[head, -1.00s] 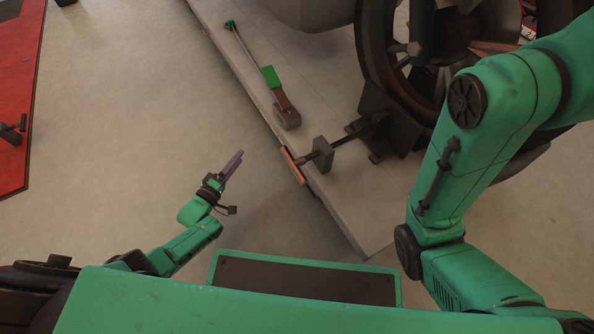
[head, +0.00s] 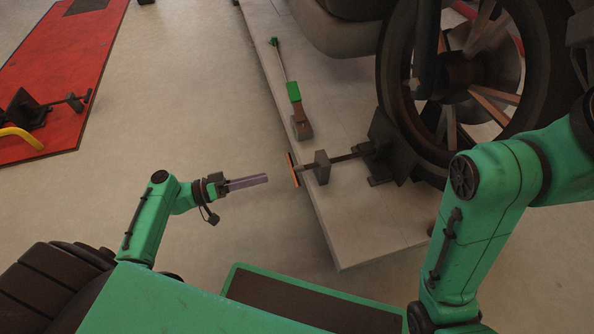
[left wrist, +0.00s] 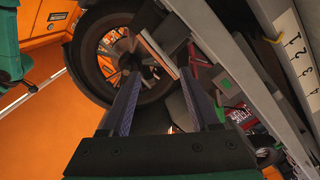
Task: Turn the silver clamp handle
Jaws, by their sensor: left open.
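The clamp handle is a thin crossbar (head: 292,168) on the end of a dark screw shaft, looking orange-brown in this light. It sticks out past the near edge of the pale lift platform. In the left wrist view the bar (left wrist: 158,53) lies slanted, ahead of and between the fingertips. My left gripper (head: 265,179) is open and empty, pointing at the bar from the left with a small gap. Its two purple-grey fingers (left wrist: 161,77) also show parted in the left wrist view. My right arm shows at the right, but its gripper is out of view.
The lift platform (head: 370,240) carries a clamp block (head: 322,167), a motorcycle wheel (head: 455,80) and a green-handled lever (head: 294,92). A red lift (head: 65,75) stands at the far left. The floor left of my left gripper is clear.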

